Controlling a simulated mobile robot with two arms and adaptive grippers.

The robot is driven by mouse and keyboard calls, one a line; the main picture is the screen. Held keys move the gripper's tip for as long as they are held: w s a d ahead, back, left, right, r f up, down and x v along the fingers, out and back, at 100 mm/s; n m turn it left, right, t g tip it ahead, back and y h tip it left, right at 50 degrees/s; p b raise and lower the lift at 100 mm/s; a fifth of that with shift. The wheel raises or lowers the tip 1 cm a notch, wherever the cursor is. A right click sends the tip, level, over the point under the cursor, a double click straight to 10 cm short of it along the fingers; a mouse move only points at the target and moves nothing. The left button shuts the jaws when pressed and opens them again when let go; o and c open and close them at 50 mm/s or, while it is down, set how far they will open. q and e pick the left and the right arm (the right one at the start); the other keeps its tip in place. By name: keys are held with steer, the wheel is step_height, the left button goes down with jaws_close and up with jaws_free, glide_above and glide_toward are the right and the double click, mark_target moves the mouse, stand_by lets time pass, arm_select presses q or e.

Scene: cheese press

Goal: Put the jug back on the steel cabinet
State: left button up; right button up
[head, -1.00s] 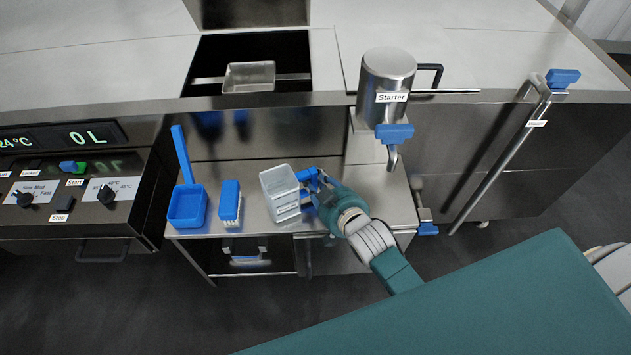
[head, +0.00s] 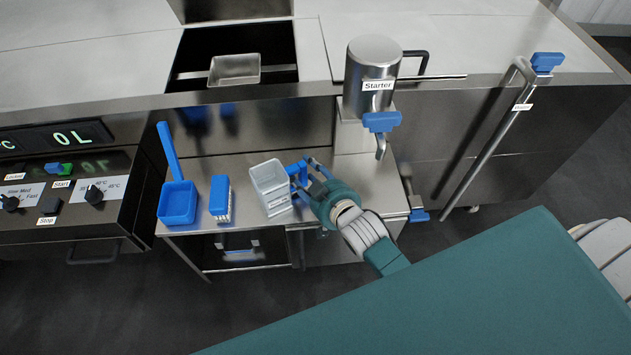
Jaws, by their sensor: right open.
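The jug (head: 268,187) is a clear, squarish container with a blue handle (head: 297,173) on its right side. It stands upright on the top of the low steel cabinet (head: 345,200), in the middle of the head view. My right gripper (head: 308,178) is at the jug's handle, coming from the lower right. Its fingers are open around or beside the handle; I cannot tell whether they touch it. My left gripper does not show.
A blue brush (head: 220,196) and a blue scoop (head: 178,203) stand left of the jug on the cabinet. The steel starter tank (head: 374,75) with a blue-handled tap (head: 381,122) overhangs behind on the right. A control panel (head: 60,180) is at left.

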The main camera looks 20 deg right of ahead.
steer(key=v, duration=1.1)
steer(key=shift+s, duration=0.25)
